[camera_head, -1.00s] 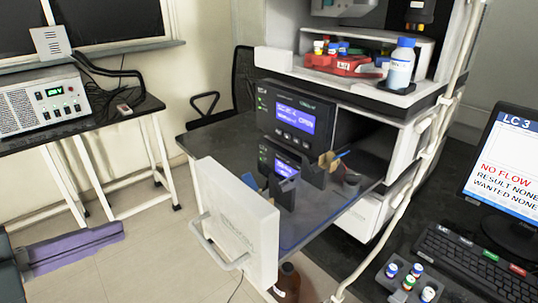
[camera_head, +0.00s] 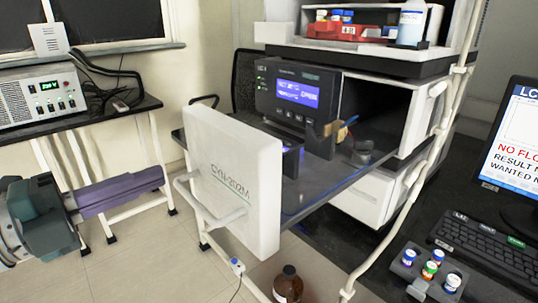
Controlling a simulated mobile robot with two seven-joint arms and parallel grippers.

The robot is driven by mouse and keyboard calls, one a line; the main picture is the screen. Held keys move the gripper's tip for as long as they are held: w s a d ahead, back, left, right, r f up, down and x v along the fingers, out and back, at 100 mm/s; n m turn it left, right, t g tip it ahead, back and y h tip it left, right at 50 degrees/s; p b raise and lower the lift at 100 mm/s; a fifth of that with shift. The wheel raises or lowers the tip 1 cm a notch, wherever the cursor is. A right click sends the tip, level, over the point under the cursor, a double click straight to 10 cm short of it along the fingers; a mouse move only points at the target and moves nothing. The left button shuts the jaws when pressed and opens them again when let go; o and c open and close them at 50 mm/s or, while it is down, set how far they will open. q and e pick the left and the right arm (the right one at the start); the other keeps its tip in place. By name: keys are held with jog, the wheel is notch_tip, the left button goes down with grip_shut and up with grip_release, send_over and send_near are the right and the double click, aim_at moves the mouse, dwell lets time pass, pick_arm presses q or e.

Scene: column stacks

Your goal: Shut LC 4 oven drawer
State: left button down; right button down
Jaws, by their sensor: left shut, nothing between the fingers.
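An oven drawer stands pulled out, with a white upright front panel (camera_head: 235,185) and a looped handle (camera_head: 212,210) on its outer face. The drawer's dark tray (camera_head: 335,185) runs back into the white and black instrument stack (camera_head: 385,105). A black unit with a blue display (camera_head: 297,93) stands behind the panel; the display seems to read OPEN. I cannot read an LC 4 label. My left gripper (camera_head: 158,179) is shut and empty, its purple fingers pointing right, left of the handle and apart from it in the picture. My right gripper is not in view.
A brown bottle (camera_head: 287,284) stands below the drawer. A pale pipe (camera_head: 405,200) crosses right of it. A monitor (camera_head: 512,145), a keyboard (camera_head: 485,245) and a vial rack (camera_head: 432,270) are at right. A bench with a power box (camera_head: 40,97) is at left.

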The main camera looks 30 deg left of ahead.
aim_at(193, 164)
pick_arm(q)
jog(key=shift+x, duration=1.95)
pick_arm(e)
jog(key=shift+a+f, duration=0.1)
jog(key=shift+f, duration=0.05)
